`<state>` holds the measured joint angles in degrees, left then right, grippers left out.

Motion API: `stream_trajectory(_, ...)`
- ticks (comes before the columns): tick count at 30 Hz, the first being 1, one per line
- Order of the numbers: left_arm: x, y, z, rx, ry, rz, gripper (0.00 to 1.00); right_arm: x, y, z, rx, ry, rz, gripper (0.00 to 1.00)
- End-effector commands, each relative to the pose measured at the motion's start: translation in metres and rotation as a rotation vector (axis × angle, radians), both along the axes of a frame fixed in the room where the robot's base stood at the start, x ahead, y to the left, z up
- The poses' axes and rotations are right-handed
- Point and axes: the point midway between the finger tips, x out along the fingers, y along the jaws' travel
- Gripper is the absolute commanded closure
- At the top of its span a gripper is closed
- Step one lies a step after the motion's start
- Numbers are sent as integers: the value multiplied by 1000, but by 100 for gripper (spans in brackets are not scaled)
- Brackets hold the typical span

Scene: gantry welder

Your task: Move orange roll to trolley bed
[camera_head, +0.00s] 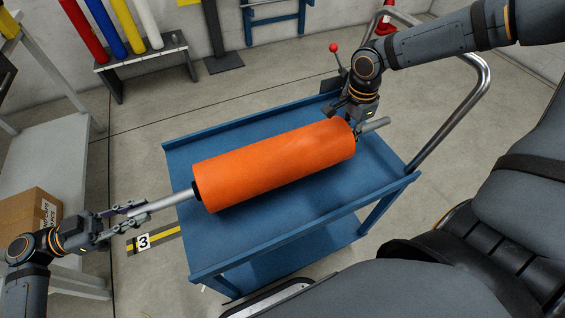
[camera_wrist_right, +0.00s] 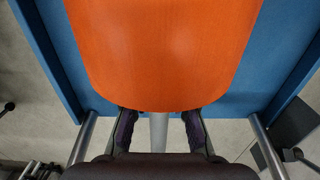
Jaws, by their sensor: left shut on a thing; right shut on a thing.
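The orange roll (camera_head: 275,163) lies lengthwise over the blue trolley bed (camera_head: 262,238), with metal shaft ends sticking out on both sides. I cannot tell whether it touches the bed. My left gripper (camera_head: 128,211) is shut on the roll's left shaft end, outside the trolley's left edge. My right gripper (camera_head: 352,122) is at the right shaft end, partly hidden by its own wrist. In the right wrist view the right gripper's fingers (camera_wrist_right: 159,130) are around the shaft, just below the orange roll (camera_wrist_right: 165,50). The trolley bed (camera_wrist_right: 52,60) shows behind it.
The trolley's bent metal handle (camera_head: 462,118) rises at the right. A grey table (camera_head: 50,150) with a cardboard box (camera_head: 32,212) stands at the left. A rack (camera_head: 148,60) with red, blue, yellow and white rolls stands at the back.

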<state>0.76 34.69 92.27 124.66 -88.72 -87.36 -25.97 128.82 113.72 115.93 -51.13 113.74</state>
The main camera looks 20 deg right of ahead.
Motion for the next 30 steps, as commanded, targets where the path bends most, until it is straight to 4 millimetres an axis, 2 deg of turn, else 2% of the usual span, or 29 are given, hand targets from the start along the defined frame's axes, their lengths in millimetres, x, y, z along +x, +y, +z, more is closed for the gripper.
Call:
stream_trajectory(6,1,-1,-4,-9,-5,-1,100,2,-1,-6,-4,-5,-1,100)
stream_trajectory(7,0,0,-10,-1,1,1,76,1,-1,-9,-2,-1,0,77)
stream_trajectory(12,0,0,-10,0,0,1,54,0,0,-9,-1,-1,0,55)
stream_trajectory(30,0,0,-9,0,-1,-1,54,0,0,-9,0,1,0,55)
